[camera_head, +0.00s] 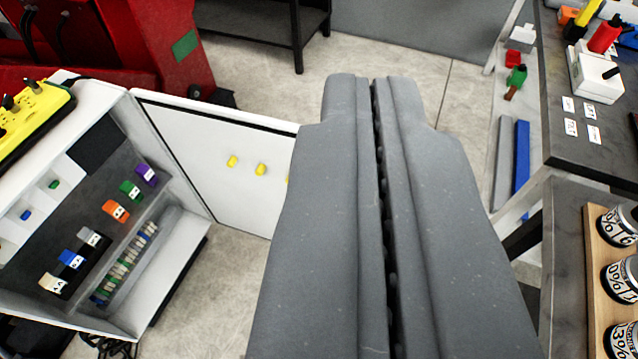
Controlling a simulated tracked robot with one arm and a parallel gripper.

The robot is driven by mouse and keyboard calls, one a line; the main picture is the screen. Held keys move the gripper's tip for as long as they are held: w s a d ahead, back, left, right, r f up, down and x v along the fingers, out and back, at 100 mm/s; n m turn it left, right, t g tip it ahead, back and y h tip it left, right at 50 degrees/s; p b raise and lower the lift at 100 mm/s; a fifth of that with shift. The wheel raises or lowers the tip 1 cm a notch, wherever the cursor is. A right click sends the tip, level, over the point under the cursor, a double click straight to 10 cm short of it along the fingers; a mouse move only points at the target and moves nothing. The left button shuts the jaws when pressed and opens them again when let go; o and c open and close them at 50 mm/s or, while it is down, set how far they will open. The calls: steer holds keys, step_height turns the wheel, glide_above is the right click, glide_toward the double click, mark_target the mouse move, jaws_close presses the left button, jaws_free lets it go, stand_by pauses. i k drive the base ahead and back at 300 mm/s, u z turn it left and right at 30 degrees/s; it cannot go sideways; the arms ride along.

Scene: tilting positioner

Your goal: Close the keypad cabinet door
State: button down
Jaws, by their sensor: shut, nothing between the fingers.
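The keypad cabinet (190,255) stands at the left, a white box with a dark inner panel carrying several coloured switches and a strip of terminals. Its white door (215,155) is open, swung out to the right from the cabinet's right edge, with small yellow knobs on the face I see. My gripper (372,85) is shut and empty, large in the middle of the picture. It covers the door's right end, so that edge is hidden. I cannot tell whether the gripper touches the door.
A yellow device (35,115) lies on top of the cabinet. A red machine (165,45) and a dark table (285,25) stand behind. Bare floor (270,95) shows behind the door.

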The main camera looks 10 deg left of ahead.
mark_target(237, 162)
steer(key=u, duration=0.05)
steer(key=i, duration=1)
steer(key=z, duration=0.05)
